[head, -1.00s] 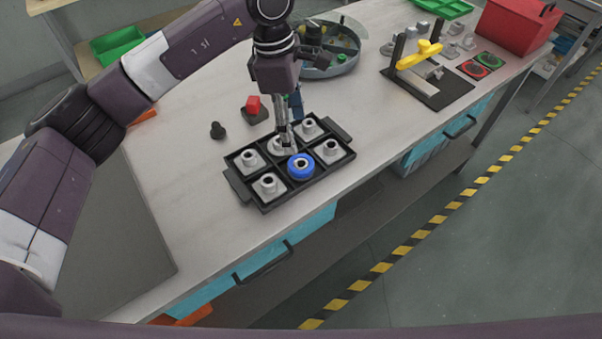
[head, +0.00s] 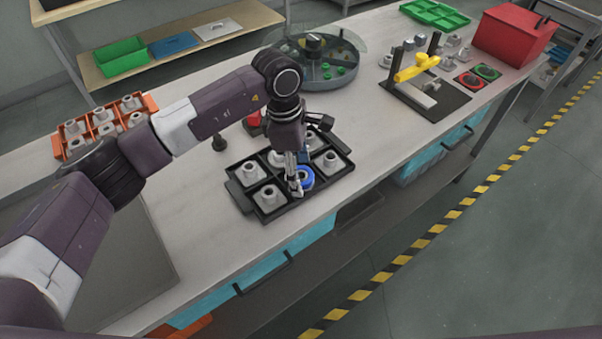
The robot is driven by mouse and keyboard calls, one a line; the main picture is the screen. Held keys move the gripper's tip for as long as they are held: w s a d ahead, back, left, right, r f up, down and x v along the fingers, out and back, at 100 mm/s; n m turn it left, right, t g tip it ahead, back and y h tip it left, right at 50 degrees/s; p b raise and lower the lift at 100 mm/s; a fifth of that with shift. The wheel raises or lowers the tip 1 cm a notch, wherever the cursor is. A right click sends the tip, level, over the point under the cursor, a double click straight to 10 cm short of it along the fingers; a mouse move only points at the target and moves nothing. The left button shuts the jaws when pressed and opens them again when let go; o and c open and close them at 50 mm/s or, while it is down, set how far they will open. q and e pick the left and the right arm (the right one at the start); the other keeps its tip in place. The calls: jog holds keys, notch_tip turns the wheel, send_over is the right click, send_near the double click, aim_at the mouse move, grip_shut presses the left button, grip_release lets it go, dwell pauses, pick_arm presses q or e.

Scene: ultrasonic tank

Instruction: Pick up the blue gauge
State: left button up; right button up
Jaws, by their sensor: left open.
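The blue gauge (head: 307,179) is a blue ring-shaped piece in the front middle compartment of a black tray (head: 238,197). The other compartments hold grey flanged parts, one of them (head: 267,197) just left of the gauge. My left gripper (head: 297,190) points down over the tray, its fingertips at the left side of the blue gauge and partly covering it. It is open; whether the fingers touch the gauge I cannot tell. My right gripper is out of view.
A round tank (head: 330,75) stands behind the tray. A black fixture with a yellow clamp (head: 415,68) and a red box (head: 513,37) are to the right. An orange tray (head: 151,104) of grey parts is at the left. The bench front right of the black tray is clear.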

pick_arm(q)
jog(key=c, duration=1.5)
jog(key=shift+o, duration=0.2)
jog(key=shift+r, duration=0.2)
